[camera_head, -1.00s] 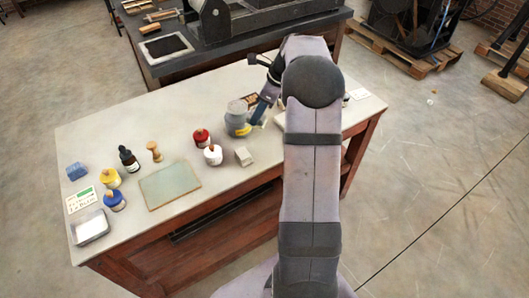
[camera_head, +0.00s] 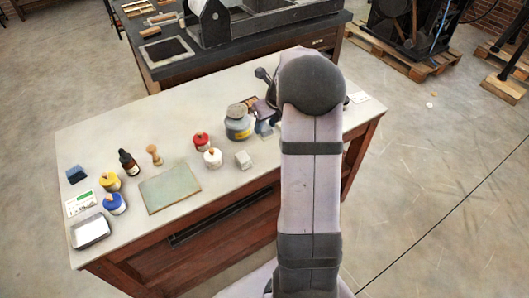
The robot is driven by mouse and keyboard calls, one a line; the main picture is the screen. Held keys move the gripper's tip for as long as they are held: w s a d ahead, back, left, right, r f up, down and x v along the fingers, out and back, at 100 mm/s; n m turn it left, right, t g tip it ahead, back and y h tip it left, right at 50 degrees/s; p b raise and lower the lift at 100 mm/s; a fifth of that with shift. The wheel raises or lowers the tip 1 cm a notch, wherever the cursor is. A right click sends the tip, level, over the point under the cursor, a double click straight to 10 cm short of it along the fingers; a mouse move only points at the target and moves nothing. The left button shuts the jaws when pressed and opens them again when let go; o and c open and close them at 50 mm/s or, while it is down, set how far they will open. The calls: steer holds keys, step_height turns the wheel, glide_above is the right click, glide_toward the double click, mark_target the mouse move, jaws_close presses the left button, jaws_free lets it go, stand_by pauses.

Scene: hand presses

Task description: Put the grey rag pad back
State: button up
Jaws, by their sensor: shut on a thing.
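My arm covers part of the gripper. A small blue-grey piece (camera_head: 264,128) shows at its lower end and looks like the grey rag pad, held in the shut jaws. Its outline is partly hidden, and I cannot tell whether it touches the table.
Red-topped (camera_head: 201,141) and white (camera_head: 212,157) jars and a pale block (camera_head: 244,160) stand near the gripper.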

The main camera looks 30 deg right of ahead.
steer(key=shift+f, duration=5)
steer(key=shift+f, duration=0.2)
steer(key=o, duration=0.9)
steer(key=shift+o, duration=0.2)
steer(key=shift+r, duration=0.1)
steer(key=shift+s+r, duration=0.1)
steer(key=shift+r, duration=0.35)
steer(key=v, duration=1.1)
